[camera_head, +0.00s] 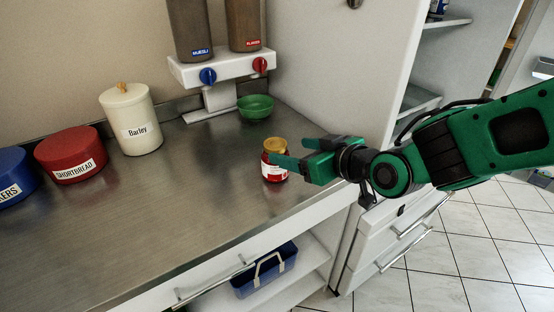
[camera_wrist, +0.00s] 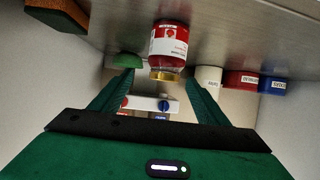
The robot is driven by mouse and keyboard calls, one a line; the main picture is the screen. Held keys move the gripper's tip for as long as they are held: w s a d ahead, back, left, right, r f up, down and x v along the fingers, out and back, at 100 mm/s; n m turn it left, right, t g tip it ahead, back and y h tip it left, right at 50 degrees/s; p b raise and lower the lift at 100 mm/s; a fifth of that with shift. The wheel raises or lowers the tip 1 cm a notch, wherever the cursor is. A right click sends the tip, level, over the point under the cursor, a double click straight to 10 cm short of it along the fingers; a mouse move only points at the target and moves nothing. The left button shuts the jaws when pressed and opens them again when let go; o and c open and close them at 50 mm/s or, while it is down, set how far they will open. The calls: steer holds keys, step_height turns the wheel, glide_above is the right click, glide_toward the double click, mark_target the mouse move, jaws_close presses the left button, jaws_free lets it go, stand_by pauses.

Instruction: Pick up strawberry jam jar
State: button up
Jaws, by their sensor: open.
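The strawberry jam jar (camera_head: 274,163) stands upright on the metal counter, with a gold lid, red contents and a white label. It also shows in the wrist view (camera_wrist: 169,48), where the picture is upside down and a strawberry shows on the label. My gripper (camera_head: 284,152) is open at the jar, coming from the right. In the wrist view the two green fingers (camera_wrist: 164,88) are spread wide, with the jar ahead between their directions. In the head view one finger overlaps the jar's upper part; I cannot tell whether it touches.
A green bowl (camera_head: 255,107) and a cereal dispenser (camera_head: 222,68) stand behind the jar. A Barley canister (camera_head: 131,119), a red Shortbread tin (camera_head: 71,154) and a blue tin (camera_head: 14,177) stand left. The counter (camera_head: 170,220) in front is clear. A white cabinet side (camera_head: 325,70) rises behind my gripper.

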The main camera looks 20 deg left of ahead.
mark_target(284, 149)
steer(key=shift+a, duration=0.55)
steer(key=x, duration=0.5)
steer(key=shift+w, duration=0.1)
steer(key=shift+x, duration=2.6)
steer(key=shift+a+r, duration=0.1)
steer(key=shift+r, duration=0.05)
steer(key=shift+c, duration=0.4)
steer(key=shift+r, duration=0.1)
steer(key=c, duration=1.7)
